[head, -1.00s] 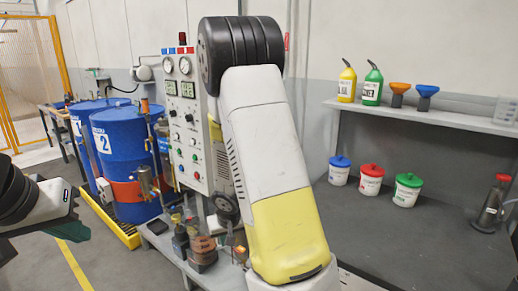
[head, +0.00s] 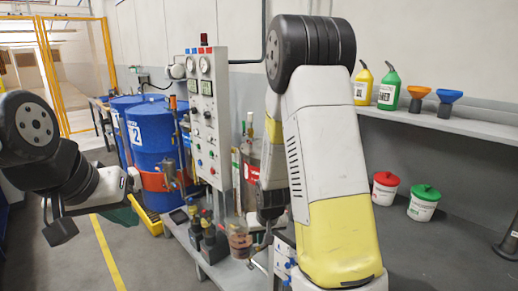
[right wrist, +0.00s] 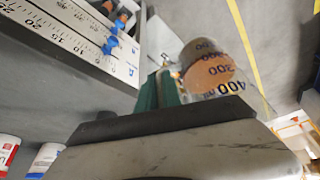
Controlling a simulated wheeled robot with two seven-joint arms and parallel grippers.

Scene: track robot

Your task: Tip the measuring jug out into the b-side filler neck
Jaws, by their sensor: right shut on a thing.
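The measuring jug (head: 239,241), clear with brown-orange liquid, shows low beside the machine in the head view. It also shows in the right wrist view (right wrist: 208,68), with dark volume numbers on its wall. My right gripper (right wrist: 168,90) is shut on the jug; its green finger pads lie against it. In the head view my right forearm hides most of that gripper. My left gripper (head: 124,213) hangs at the left, away from the jug; its jaws are unclear. I cannot make out the b-side filler neck. A tank with a red label (head: 250,172) stands behind my right arm.
A gauge panel (head: 203,118) rises left of the tank. Blue drums (head: 150,130) stand further left. Small bottles (head: 207,238) stand on the machine's low deck. A scale plate (right wrist: 75,35) with blue fittings shows in the wrist view. A shelf (head: 440,122) runs along the right.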

